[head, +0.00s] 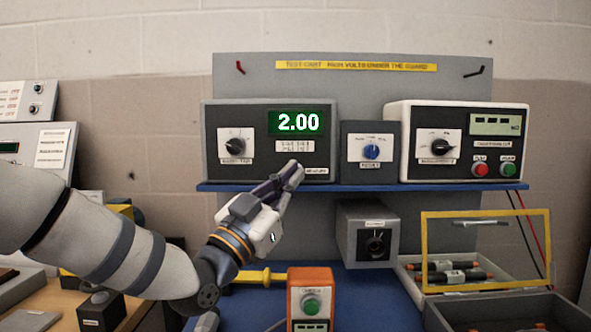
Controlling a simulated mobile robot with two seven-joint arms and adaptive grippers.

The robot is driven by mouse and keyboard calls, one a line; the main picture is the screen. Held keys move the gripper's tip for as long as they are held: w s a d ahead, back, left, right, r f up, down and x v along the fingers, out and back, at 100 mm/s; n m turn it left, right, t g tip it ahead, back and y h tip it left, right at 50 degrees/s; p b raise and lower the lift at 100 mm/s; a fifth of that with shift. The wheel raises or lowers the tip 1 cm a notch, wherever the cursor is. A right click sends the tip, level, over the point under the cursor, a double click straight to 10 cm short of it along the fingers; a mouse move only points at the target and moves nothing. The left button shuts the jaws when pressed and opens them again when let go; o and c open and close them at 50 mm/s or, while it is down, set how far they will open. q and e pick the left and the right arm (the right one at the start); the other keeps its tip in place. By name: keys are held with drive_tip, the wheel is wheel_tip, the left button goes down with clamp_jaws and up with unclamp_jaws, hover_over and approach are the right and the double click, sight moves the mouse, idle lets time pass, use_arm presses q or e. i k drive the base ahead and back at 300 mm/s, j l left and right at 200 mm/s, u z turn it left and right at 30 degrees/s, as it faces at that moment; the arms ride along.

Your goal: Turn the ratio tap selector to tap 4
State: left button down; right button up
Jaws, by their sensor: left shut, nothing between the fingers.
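The ratio tap selector (234,146) is a black knob on a white plate, on the left part of the grey-framed instrument (257,171). Its label seems to read "ratio tap"; its pointer position is too small to read. The instrument's green display (297,122) shows 2.00. My left gripper (294,173) is shut and empty. Its fingertips are at the lower right of the instrument's front, overlapping its lower edge in the picture, to the right of and below the selector. I cannot tell whether they touch the panel. My right gripper is out of view.
A small box with a blue knob (371,152) and a white-cased instrument (467,107) share the blue shelf (345,187). An orange box (310,281) and a yellow-framed guard (486,212) over a tray stand below. My left arm crosses the lower left.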

sight(235, 147)
drive_tip(key=k+j, duration=0.8)
drive_tip(key=j, duration=0.1)
